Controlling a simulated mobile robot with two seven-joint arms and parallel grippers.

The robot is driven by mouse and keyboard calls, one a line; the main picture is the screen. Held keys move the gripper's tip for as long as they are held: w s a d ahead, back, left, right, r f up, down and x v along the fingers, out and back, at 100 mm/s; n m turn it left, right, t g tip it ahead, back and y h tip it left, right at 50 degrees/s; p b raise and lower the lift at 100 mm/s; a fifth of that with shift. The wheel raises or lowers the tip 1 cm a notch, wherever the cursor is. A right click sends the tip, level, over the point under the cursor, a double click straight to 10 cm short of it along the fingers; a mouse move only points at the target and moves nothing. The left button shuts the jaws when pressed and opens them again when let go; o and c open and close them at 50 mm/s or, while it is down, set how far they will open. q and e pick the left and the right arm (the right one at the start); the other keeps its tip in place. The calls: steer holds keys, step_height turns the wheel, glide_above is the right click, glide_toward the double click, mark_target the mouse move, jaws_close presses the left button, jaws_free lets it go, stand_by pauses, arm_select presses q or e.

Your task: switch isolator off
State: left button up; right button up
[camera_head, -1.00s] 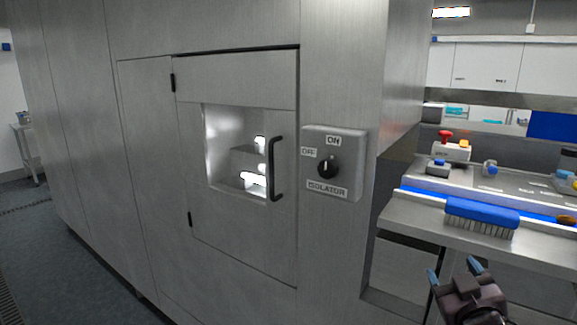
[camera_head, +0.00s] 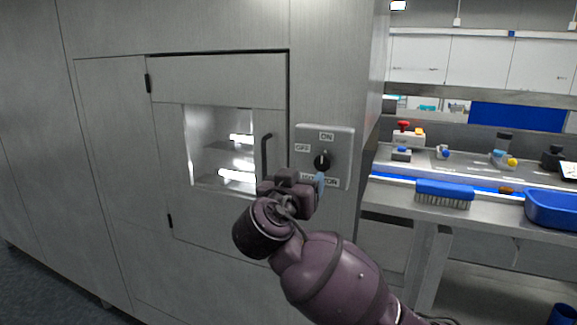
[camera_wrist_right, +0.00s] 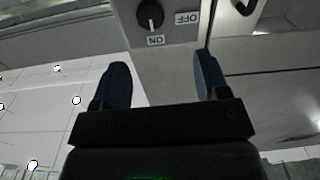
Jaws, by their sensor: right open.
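The isolator panel (camera_head: 342,143) is a grey box on the steel cabinet, with labels ON at the top, OFF at the left and ISOLATOR below. Its black knob (camera_head: 321,160) stands out from the panel, its pale mark pointing roughly up toward ON. The knob also shows in the right wrist view (camera_wrist_right: 150,14), at the top, beyond the fingertips. My right gripper (camera_head: 319,184) is just below and in front of the knob, apart from it, covering part of the ISOLATOR label. In the wrist view its two blue fingers (camera_wrist_right: 163,72) are apart with nothing between them. My left gripper is not visible.
A cabinet door with a lit window and a black handle (camera_head: 265,155) is left of the panel. A bench at the right holds a blue brush (camera_head: 444,193), a blue tray (camera_head: 552,209) and a red-button box (camera_head: 403,134).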

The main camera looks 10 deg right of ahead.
mark_target(322, 165)
steer(key=shift+m, duration=0.4)
steer(key=p+x, duration=0.1)
steer(key=x, duration=0.6)
steer(key=d+p+x, duration=0.1)
steer(key=x, duration=0.2)
steer(key=shift+s+d+f+p, duration=0.15)
steer(key=shift+s+f+p, duration=0.05)
steer(key=shift+f+p, duration=0.1)
steer(key=shift+w+d, duration=0.35)
steer(key=shift+w, duration=0.1)
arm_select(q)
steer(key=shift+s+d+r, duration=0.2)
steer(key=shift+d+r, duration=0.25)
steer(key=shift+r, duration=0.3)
arm_select(e)
steer(key=shift+c, duration=0.3)
steer(key=c, duration=0.9)
steer(key=shift+o, duration=0.2)
